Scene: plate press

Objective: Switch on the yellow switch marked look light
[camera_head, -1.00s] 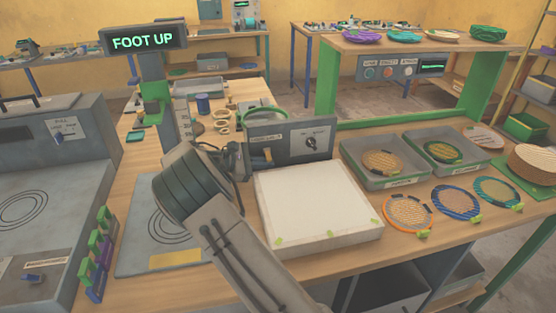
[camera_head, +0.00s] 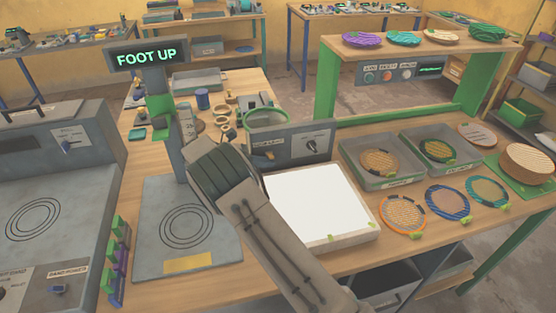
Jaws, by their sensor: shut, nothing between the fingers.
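The yellow switch (camera_head: 267,155) is a small lever low on the left of the grey control box's front. Its label is too small to read with certainty. The grey control box (camera_head: 290,147) stands behind the square light panel (camera_head: 318,203), with a black knob on its right half. The panel glows an even bright white. My arm's banded wrist (camera_head: 222,178) is in front and to the left of the box. My gripper's fingers are hidden behind the wrist, so their distance from the switch cannot be told.
Two grey trays (camera_head: 344,163) with woven discs stand right of the panel, with several more discs in front. The press plate (camera_head: 150,245) and a post with a FOOT UP display (camera_head: 147,56) are at left. A green ring (camera_head: 247,122) is behind the box.

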